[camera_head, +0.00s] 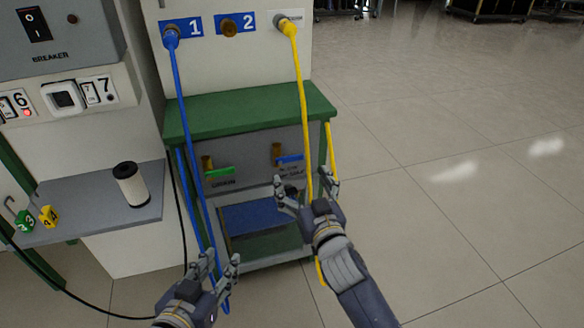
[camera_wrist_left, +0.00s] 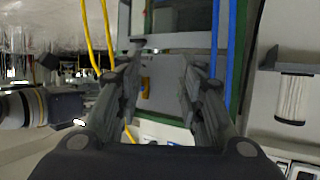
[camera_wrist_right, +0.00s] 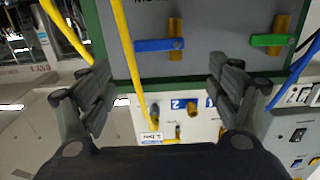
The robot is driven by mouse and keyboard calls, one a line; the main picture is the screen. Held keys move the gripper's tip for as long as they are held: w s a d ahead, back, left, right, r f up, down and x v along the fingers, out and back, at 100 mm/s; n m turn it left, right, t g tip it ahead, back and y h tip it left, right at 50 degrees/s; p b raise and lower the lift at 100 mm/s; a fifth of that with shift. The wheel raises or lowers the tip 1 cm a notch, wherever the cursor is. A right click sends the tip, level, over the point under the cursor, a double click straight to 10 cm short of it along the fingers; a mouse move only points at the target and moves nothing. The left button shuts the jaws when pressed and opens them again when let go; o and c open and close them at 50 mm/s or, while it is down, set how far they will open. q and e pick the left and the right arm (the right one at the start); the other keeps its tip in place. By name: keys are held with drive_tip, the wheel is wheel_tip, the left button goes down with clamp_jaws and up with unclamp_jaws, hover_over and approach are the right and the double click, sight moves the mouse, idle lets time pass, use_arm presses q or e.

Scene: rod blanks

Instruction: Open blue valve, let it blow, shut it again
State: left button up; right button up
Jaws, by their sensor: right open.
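The blue valve handle (camera_head: 290,158) is on the right of the grey panel under the green bench top; it lies sideways from its brass body. It also shows in the right wrist view (camera_wrist_right: 158,45), where the picture is upside down. A label beneath it is partly hidden by my fingers in the head view. My right gripper (camera_head: 306,185) is open and empty, just below and in front of the blue valve, apart from it. My left gripper (camera_head: 225,264) is open and empty, low in front of the bench; its spread fingers show in the left wrist view (camera_wrist_left: 160,75).
A green valve handle (camera_head: 219,171) sits left of the blue one. A blue cable (camera_head: 183,100) and a yellow cable (camera_head: 300,90) hang in front of the bench (camera_head: 250,104), the yellow close to my right gripper. A white filter (camera_head: 131,184) stands on the grey shelf at left. Floor at right is clear.

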sight(290, 158)
drive_tip(key=b+x, duration=0.1)
drive_tip(key=x, duration=0.3)
drive_tip(key=shift+w+a+f, duration=0.1)
drive_tip(key=shift+w, duration=0.25)
drive_tip(key=b+x, duration=0.1)
drive_tip(key=x, duration=0.3)
drive_tip(key=shift+w+f, duration=0.1)
drive_tip(key=shift+w, duration=0.2)
use_arm(q)
wheel_tip(290, 158, up, 13)
drive_tip(key=w+d+t+h, duration=0.2)
drive_tip(key=t, duration=0.5)
drive_tip(key=shift+d+f+b, duration=0.15)
drive_tip(key=shift+b, duration=0.2)
use_arm(e)
drive_tip(key=shift+w+a, duration=0.25)
drive_tip(key=shift+w, duration=0.3)
use_arm(q)
drive_tip(key=shift+w, duration=0.1)
use_arm(e)
drive_tip(key=c, duration=1.1)
